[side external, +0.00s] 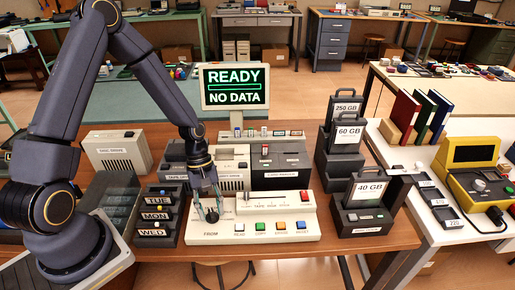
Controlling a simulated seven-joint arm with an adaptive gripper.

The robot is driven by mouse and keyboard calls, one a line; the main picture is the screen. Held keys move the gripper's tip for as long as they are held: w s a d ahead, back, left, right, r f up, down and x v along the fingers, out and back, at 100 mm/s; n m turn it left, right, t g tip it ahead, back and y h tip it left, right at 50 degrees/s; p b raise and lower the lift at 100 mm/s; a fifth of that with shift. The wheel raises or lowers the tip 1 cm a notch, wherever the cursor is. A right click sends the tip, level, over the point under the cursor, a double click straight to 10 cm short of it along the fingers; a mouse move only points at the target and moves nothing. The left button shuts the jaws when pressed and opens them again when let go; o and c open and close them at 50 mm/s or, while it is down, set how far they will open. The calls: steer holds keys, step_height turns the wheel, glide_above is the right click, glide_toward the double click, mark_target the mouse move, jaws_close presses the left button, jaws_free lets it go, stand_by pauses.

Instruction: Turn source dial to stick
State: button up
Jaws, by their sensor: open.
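The source dial (211,216) is a small dark knob at the left end of a cream control panel (300,235), above lettering that looks like "FROM". My gripper (208,208) points down over the dial, its fingers open and on either side of it or just above; I cannot tell whether they touch it. The fingers partly hide the dial, so its pointer direction is unclear. Small position lettering (270,207) on the panel is too small to read surely. A monitor (236,86) behind reads "READY" and "NO DATA".
Several coloured buttons (260,226) line the panel's front, and a red one sits at its upper right. Labelled day drawers (156,215) stand close left of my gripper. Drive units (282,165) stand behind; dark "GB" holders (362,205) stand right.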

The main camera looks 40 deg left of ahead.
jaws_close()
stand_by(0.3)
steer(key=shift+m, duration=0.3)
steer(key=m+g+y, duration=0.1)
steer(key=m, duration=0.2)
steer(key=shift+w+d+m, duration=0.1)
steer(key=shift+w+m, duration=0.05)
steer(key=shift+m, duration=0.25)
steer(key=m+g+y, duration=0.1)
steer(key=m, duration=0.2)
steer(key=shift+d+m, duration=0.1)
steer(key=shift+m, duration=0.2)
steer(key=m+y, duration=0.1)
steer(key=m, duration=0.3)
steer(key=shift+w+d+g+y, duration=0.1)
steer(key=shift+d+g+y, duration=0.05)
steer(key=shift+g+y, duration=0.2)
steer(key=shift+d+m+y, duration=0.1)
steer(key=shift+m+y, duration=0.55)
steer(key=shift+m, duration=1.15)
